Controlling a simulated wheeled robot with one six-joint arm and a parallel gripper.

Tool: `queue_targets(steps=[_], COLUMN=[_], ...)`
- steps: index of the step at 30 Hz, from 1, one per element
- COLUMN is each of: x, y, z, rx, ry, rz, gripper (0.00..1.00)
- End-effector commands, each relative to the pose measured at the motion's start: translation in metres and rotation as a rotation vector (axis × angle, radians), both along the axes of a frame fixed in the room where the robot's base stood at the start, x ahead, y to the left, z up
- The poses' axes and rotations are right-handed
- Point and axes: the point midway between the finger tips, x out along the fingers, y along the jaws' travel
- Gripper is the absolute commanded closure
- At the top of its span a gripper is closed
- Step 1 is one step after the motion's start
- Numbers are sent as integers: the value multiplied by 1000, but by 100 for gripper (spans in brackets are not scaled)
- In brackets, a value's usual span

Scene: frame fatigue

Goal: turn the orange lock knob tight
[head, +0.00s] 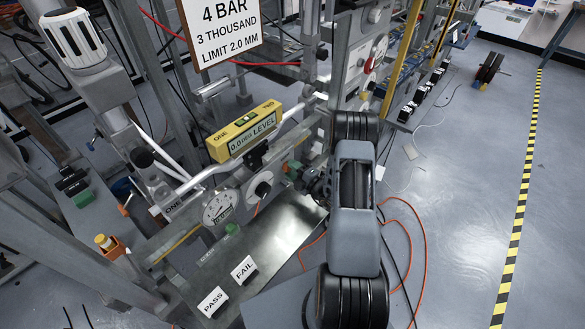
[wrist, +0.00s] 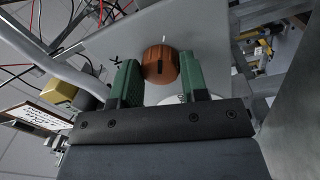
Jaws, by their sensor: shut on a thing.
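The orange lock knob (wrist: 160,63) sits on a grey plate in the wrist view, with a dark slot on its face. A short white mark is on the plate just above the knob. My gripper (wrist: 159,76) has its two green fingers on either side of the knob and is shut on it. In the head view my dark arm reaches in beside the frame, and the grip on the knob is too small and covered to make out clearly.
A yellow level gauge (head: 242,133) and a round dial (head: 219,208) are near my arm. PASS (head: 213,301) and FAIL (head: 244,269) cards stand on a grey bench. Orange hoses run on the floor at right, where the floor is mostly open.

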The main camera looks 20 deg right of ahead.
Motion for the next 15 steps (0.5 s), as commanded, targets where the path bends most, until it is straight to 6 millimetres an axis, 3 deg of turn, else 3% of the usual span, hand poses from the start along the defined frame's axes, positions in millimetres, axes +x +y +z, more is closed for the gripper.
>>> queue_targets(steps=[15], x=[0], y=[1], z=[-1], rx=[94], ry=[44], rz=[2], gripper=[83])
